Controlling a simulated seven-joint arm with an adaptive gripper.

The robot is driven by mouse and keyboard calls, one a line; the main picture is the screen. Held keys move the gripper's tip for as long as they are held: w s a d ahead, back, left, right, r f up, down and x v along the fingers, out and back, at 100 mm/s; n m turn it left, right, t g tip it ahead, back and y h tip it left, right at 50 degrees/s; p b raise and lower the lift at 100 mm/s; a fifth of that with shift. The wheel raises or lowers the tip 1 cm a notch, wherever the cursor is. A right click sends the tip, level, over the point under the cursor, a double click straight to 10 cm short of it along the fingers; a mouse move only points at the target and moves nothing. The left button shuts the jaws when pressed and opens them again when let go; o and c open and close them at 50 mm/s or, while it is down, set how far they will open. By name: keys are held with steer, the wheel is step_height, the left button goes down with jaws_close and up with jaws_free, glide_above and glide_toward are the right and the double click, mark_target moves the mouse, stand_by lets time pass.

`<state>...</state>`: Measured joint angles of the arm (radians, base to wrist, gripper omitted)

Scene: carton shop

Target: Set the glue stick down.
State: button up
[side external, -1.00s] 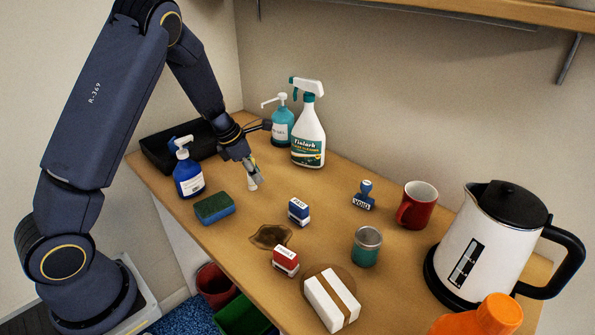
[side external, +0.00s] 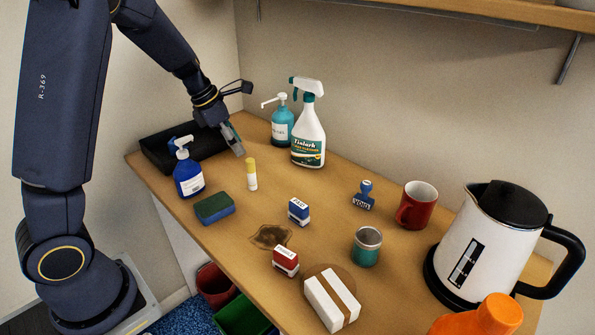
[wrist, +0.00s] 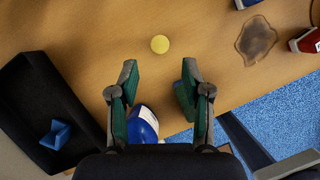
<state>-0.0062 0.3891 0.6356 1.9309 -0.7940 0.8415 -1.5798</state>
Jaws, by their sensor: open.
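The glue stick (side external: 252,175), white with a yellow cap, stands upright on the table by itself. From above in the wrist view its round yellow cap (wrist: 160,44) shows ahead of the fingertips, between their lines and apart from both. My gripper (side external: 237,146) is open and empty, above and behind the glue stick near the black tray. Its two green-padded fingers are spread wide in the wrist view (wrist: 158,80).
A teal pump bottle (side external: 282,127) and a spray bottle (side external: 308,140) are behind. A brown spill (side external: 270,237) and a blue stamp (side external: 299,211) lie in front. The black tray (side external: 160,155) is at the left.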

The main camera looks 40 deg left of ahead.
steer(key=s+d+r+m+h, duration=0.1)
steer(key=s+d+r+m, duration=0.95)
steer(key=d+m, duration=0.4)
steer(key=s+m+t+y, duration=0.1)
steer(key=s+m+y, duration=0.2)
steer(key=s+m, duration=0.6)
steer(key=d+m, duration=0.1)
steer(key=m, duration=0.6)
steer(key=shift+s+r, duration=0.2)
steer(key=shift+s, duration=0.1)
